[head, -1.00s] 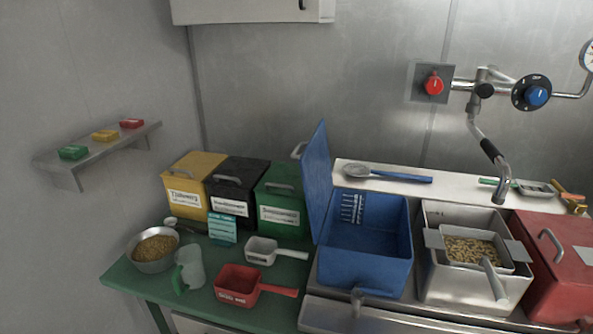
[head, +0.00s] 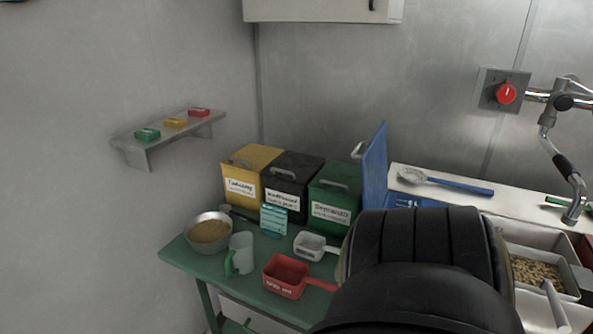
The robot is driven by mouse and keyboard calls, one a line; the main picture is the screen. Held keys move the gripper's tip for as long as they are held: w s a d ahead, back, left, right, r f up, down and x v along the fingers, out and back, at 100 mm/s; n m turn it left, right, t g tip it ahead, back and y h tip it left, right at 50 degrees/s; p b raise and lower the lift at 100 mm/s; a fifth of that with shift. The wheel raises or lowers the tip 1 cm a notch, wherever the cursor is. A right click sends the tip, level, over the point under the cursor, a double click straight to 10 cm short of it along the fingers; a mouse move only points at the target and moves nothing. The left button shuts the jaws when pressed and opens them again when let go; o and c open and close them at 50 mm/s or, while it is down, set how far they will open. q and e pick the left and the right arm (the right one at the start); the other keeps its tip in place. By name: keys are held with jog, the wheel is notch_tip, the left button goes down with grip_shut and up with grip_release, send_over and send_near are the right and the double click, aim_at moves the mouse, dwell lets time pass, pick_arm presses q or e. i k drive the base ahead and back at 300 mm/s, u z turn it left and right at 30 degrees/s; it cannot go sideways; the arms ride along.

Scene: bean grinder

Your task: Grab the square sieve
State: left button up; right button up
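The square metal sieve (head: 577,285) is at the right edge of the head view, holding pale brown pellets or grains (head: 533,267). It sits in the top of a steel container (head: 512,228), and its handle (head: 556,305) points toward the front. The sieve's left side and most of the container are hidden by a large black arm link of mine in the lower middle. Neither of my grippers is in view, so I cannot see their distance from the sieve.
The blue box's raised lid (head: 374,175) stands behind my arm; its body is mostly hidden. A red scoop (head: 286,275), white scoop (head: 310,245), jug (head: 241,254) and grain bowl (head: 209,232) sit on the green table (head: 190,262). Yellow, black and green bins stand behind.

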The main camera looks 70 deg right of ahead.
aim_at(550, 274)
jog(key=u, duration=0.15)
jog(key=i, duration=1.2)
jog(key=z, duration=5.55)
jog(key=i, duration=1.65)
